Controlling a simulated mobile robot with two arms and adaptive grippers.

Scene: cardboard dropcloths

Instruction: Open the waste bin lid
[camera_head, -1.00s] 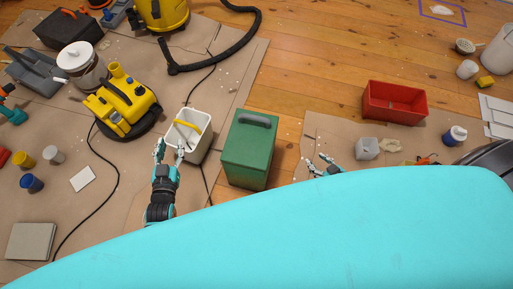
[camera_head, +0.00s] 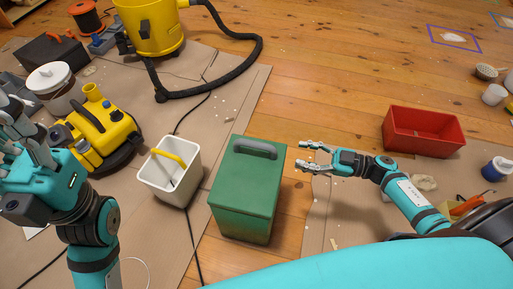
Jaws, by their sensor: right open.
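The waste bin (camera_head: 243,205) is a green box standing upright in the middle of the head view. Its green lid (camera_head: 238,165) is closed, with a grey handle (camera_head: 255,149) along the back of the top. My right gripper (camera_head: 305,156) is open and empty, just right of the lid and apart from it, fingers pointing left towards the bin. My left gripper (camera_head: 22,135) is raised close to the camera at the left edge, partly cut off, well away from the bin; its finger opening is unclear.
A white bucket (camera_head: 157,185) with a yellow handle stands close left of the bin. A yellow machine (camera_head: 95,135) and a yellow vacuum (camera_head: 150,28) with a black hose are further left and back. A red crate (camera_head: 425,145) lies right. Bare wooden floor is clear behind the bin.

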